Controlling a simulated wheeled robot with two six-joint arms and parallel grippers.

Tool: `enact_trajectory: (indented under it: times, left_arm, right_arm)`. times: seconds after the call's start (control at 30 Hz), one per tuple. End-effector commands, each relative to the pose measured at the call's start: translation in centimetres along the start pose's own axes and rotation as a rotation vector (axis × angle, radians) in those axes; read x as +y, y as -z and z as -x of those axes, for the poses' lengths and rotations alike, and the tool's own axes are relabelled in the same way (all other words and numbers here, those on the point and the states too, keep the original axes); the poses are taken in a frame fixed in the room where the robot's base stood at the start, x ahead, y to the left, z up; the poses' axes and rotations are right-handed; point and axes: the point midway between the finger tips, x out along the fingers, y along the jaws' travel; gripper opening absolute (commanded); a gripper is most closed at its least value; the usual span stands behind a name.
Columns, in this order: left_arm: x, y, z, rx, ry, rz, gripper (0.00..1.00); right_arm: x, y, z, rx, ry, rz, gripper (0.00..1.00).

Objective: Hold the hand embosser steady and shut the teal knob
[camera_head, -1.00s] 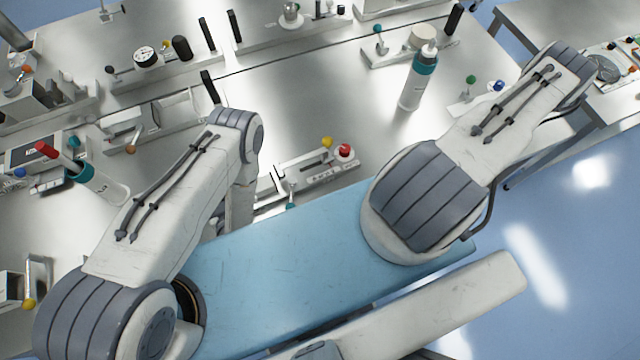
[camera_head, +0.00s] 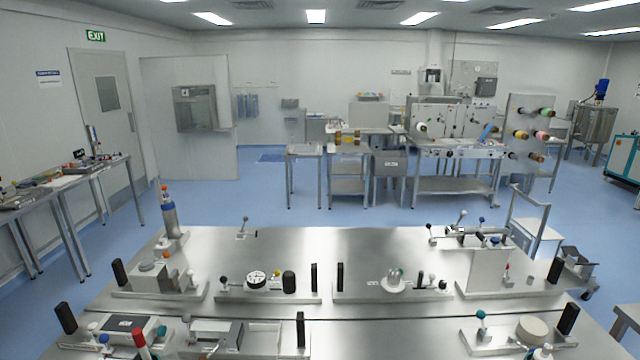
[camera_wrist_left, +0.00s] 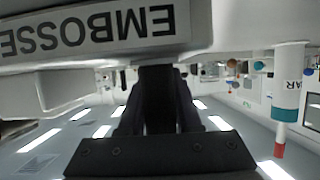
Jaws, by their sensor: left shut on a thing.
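The hand embosser's grey body and its printed label (camera_wrist_left: 90,32) fill the top of the left wrist view, upside down and very close. The label reads "EMBOSSE", with the rest cut off. My left gripper (camera_wrist_left: 157,88) is shut on a dark part of the embosser; the exact contact is partly hidden between the dark fingers. The embosser cannot be made out in the head view, which looks out over the far bench and room. Its teal knob cannot be picked out in either view. My right gripper is out of view.
Benches of fixtures with small levers cross the lower head view. A teal-balled lever (camera_head: 481,314) stands on a right-hand fixture with a round cream block (camera_head: 532,330). A red-tipped bottle (camera_head: 140,340) is at lower left; a teal-banded bottle (camera_wrist_left: 287,85) shows in the wrist view.

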Motion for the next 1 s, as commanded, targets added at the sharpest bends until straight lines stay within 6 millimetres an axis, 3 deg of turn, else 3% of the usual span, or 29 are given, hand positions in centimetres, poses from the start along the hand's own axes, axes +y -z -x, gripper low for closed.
enact_trajectory:
  times: [0.03, 0.07, 0.13, 0.57, 1.0]
  left_arm:
    - [-0.1, -0.1, 0.1, -0.007, 0.0, -0.001, 0.0]
    - [-0.1, -0.1, 0.1, -0.006, 0.001, -0.001, 0.4]
    - [-0.1, -0.1, 0.1, -0.005, 0.001, -0.001, 0.67]
    - [0.0, 1.0, 0.3, 0.002, 0.001, 0.0, 0.67]
    - [0.0, 8.1, 3.3, 0.0, 0.001, 0.0, 0.67]
  right_arm:
    - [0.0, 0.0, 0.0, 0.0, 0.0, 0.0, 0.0]
    - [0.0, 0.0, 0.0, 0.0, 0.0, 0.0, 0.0]
    - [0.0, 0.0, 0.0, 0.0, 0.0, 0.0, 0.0]
    - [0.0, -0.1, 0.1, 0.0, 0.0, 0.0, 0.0]
    - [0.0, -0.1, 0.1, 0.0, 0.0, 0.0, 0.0]
